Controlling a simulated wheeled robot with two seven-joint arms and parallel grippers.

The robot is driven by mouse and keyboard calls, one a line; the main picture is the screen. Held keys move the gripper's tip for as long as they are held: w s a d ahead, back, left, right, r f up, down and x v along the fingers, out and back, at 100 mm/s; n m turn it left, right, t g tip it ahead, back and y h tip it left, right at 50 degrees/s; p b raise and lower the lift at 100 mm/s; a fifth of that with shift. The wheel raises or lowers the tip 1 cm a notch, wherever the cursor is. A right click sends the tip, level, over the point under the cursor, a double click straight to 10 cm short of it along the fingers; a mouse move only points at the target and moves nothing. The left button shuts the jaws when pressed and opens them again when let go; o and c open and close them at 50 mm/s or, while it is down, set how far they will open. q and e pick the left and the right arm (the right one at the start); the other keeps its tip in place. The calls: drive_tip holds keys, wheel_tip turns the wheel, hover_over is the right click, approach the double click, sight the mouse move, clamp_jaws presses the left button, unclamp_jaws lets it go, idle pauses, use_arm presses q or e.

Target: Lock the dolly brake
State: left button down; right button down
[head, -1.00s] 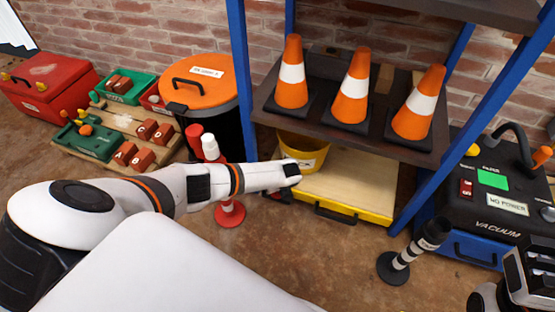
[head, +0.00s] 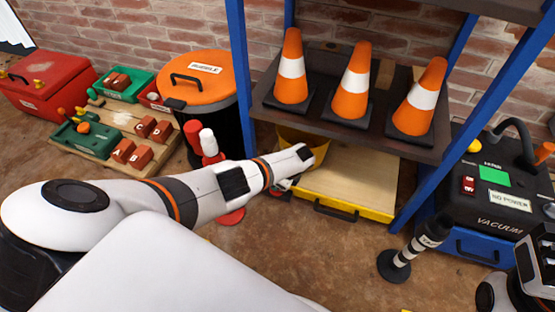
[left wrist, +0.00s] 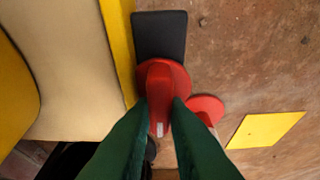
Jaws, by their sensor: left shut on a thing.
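The dolly (head: 345,211) is a low yellow-edged platform with a pale wooden deck and a black front handle, under the shelf. Its yellow edge (left wrist: 118,50) also shows in the left wrist view. A red rounded part (left wrist: 163,75), apparently the brake, is beside that edge, with a black pad (left wrist: 159,35) beyond it. My left gripper (left wrist: 162,108) has its green fingers shut on the red part. In the head view my left forearm hides most of this gripper and the red part. My right arm's end (head: 540,262) is cut off at the right edge; its fingers cannot be made out.
A yellow bucket (head: 290,134) stands on the dolly. Three cones (head: 352,82) stand on the shelf above. A blue shelf post (head: 241,75) and red-and-white posts (head: 208,142) are near my left arm. A striped post (head: 415,246) and a vacuum (head: 495,205) are at the right.

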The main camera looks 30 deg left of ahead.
use_arm(q)
drive_tip(key=shift+a, duration=0.1)
drive_tip(key=shift+n, duration=0.3)
drive_tip(key=c, duration=1.5)
unclamp_jaws()
drive_tip(key=shift+o, duration=0.5)
drive_tip(key=shift+r, duration=0.1)
drive_tip(key=shift+w, duration=0.15)
